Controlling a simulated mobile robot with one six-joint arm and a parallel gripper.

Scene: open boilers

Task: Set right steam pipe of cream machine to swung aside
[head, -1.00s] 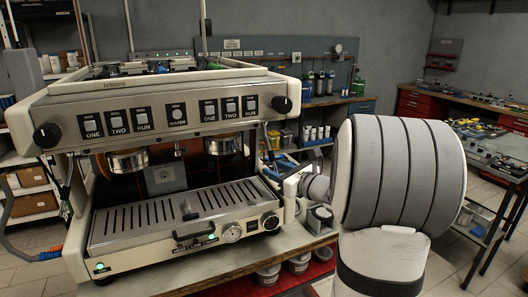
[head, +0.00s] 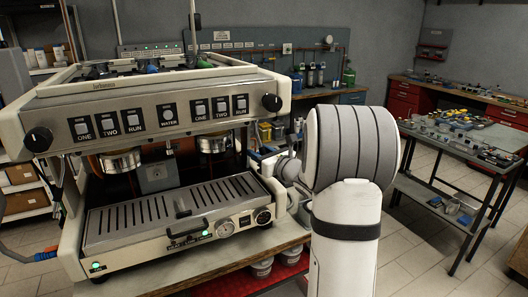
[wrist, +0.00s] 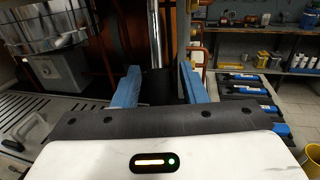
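The cream machine (head: 165,105) stands on a bench at the left of the head view, with several labelled switches and a drip tray. In the wrist view, a shiny upright steam pipe (wrist: 157,30) with a dark lower part runs down beside the machine. My gripper (wrist: 158,78) has two blue fingers. They stand apart, one on each side of the pipe's dark lower part, with gaps visible. I cannot tell whether the pipe's lower end is fully between them. In the head view, my arm and the machine hide the gripper, and I cannot make out the right steam pipe.
The drip tray (wrist: 40,125) and a group head (wrist: 45,30) lie left of the gripper in the wrist view. A workbench (wrist: 255,40) and a yellow container (wrist: 263,115) are to the right. A metal table (head: 455,150) stands right of my arm, with open floor between.

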